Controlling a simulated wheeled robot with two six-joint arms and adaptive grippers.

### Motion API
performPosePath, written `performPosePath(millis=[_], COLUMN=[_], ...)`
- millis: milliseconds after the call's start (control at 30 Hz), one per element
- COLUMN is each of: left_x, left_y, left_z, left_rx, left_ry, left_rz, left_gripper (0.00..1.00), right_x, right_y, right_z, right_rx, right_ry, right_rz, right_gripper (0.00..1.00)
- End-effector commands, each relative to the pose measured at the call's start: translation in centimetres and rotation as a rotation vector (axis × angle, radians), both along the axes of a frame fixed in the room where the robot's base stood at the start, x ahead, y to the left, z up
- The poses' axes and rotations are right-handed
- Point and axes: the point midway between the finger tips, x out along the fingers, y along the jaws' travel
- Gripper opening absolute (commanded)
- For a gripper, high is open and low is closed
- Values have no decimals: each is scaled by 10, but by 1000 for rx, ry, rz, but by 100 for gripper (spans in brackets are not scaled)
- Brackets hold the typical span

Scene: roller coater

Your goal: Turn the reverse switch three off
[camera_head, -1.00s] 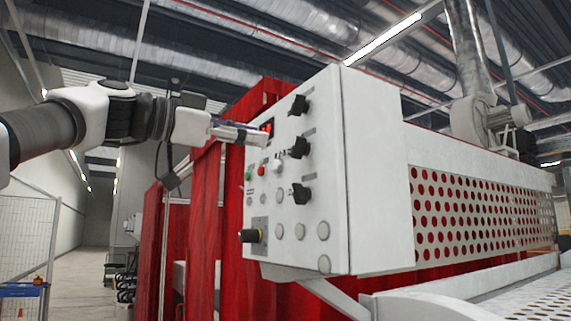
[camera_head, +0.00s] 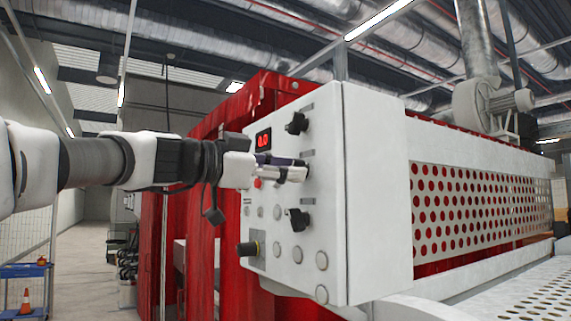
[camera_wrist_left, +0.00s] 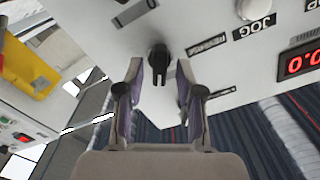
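A white control panel (camera_head: 326,240) carries a vertical row of black rotary switches. The top switch (camera_head: 297,123) and bottom switch (camera_head: 298,219) show in the head view; the middle one is hidden behind my left gripper (camera_head: 282,170). In the left wrist view, a black switch (camera_wrist_left: 158,60) stands just ahead of and between the fingertips of the left gripper (camera_wrist_left: 160,82). The fingers are apart, with a gap on each side of the switch. A label (camera_wrist_left: 207,46) that seems to read REVERSE is beside it. My right gripper is not in view.
The panel has a red digital display (camera_head: 263,140), a red button (camera_head: 257,183), several grey buttons and a protruding black knob (camera_head: 247,249). A red curtain (camera_head: 204,240) hangs behind. A perforated guard (camera_head: 480,200) is at right.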

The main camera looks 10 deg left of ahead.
Motion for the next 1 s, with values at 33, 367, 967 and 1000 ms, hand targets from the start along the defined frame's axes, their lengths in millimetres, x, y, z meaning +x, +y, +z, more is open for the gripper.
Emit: performPosePath(millis=[33, 367, 967, 1000], left_x=[0, 0, 0, 1], left_y=[0, 0, 1, 1], left_z=[0, 0, -1, 0], left_rx=[0, -3, -214, -240], left_ry=[0, 3, 209, 234], left_rz=[0, 0, 0, 0], left_gripper=[12, 0, 0, 0], right_x=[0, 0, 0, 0], right_y=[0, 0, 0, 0], right_z=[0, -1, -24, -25], right_rx=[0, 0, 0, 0], right_ry=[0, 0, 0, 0], right_rz=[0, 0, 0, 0], right_gripper=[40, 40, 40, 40])
